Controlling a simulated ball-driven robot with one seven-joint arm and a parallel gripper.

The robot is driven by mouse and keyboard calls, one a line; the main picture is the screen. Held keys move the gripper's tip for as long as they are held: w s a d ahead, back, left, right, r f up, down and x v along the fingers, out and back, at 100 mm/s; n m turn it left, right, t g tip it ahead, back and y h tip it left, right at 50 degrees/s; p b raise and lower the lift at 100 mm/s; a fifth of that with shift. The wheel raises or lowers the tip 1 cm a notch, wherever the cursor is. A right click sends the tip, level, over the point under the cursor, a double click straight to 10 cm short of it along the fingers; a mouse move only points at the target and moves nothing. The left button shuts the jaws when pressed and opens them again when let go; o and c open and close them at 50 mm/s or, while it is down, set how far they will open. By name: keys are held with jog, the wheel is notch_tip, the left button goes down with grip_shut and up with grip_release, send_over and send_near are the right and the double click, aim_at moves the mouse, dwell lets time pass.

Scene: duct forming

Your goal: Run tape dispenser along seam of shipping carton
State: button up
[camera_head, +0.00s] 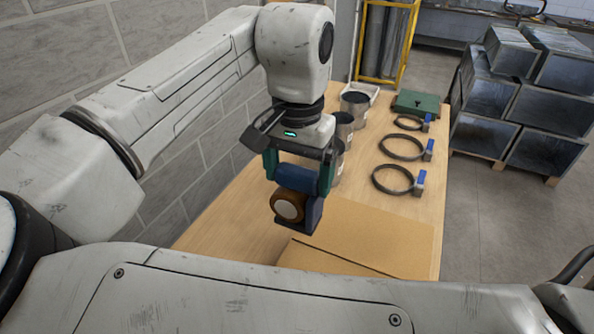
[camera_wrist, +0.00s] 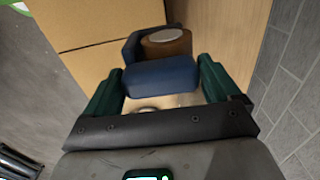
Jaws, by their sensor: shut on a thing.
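My gripper (camera_head: 298,178) is shut on the blue tape dispenser (camera_head: 313,210), which carries a brown tape roll (camera_head: 288,206) with a pale core. The dispenser is held upright above the table, near the far edge of the shipping carton (camera_head: 375,233). The carton is brown, with a dark seam line across its top; its near part is hidden behind my own body. In the wrist view, the green fingers (camera_wrist: 161,88) stand at either side of the dispenser's blue handle (camera_wrist: 162,78). The carton (camera_wrist: 90,30) shows at upper left there, with a seam line. I cannot tell whether the dispenser touches it.
The wooden table (camera_head: 225,220) holds several clamp rings (camera_head: 393,180) at right, metal cans (camera_head: 355,105), a white tray (camera_head: 362,90) and a green case (camera_head: 416,103) at the back. A block wall (camera_head: 190,150) runs close at left. Stacked metal ducts (camera_head: 515,100) stand beyond the right edge.

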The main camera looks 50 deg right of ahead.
aim_at(296, 196)
jog(key=shift+w+f, duration=0.2)
jog(key=shift+w, duration=0.05)
notch_tip(296, 196, down, 5)
jog(key=b, duration=0.5)
jog(key=shift+f, duration=0.15)
jog(key=shift+f+b, duration=0.4)
jog(key=shift+f, duration=0.2)
dwell(0.8)
jog(key=shift+s, duration=0.15)
jog(key=shift+s+d+p, duration=0.2)
jog(key=shift+s+p, duration=0.25)
jog(key=shift+s, duration=0.55)
jog(key=shift+s+d+p, duration=0.2)
jog(key=shift+s+p, duration=0.2)
jog(key=shift+s, duration=0.55)
jog(key=shift+s+d+f+p, duration=0.1)
jog(key=shift+s+f+p, duration=0.05)
jog(key=shift+s, duration=0.5)
jog(key=shift+s+d+f+p, duration=0.1)
jog(key=shift+s+p, duration=0.05)
jog(key=shift+s, duration=0.45)
jog(key=shift+s, duration=0.15)
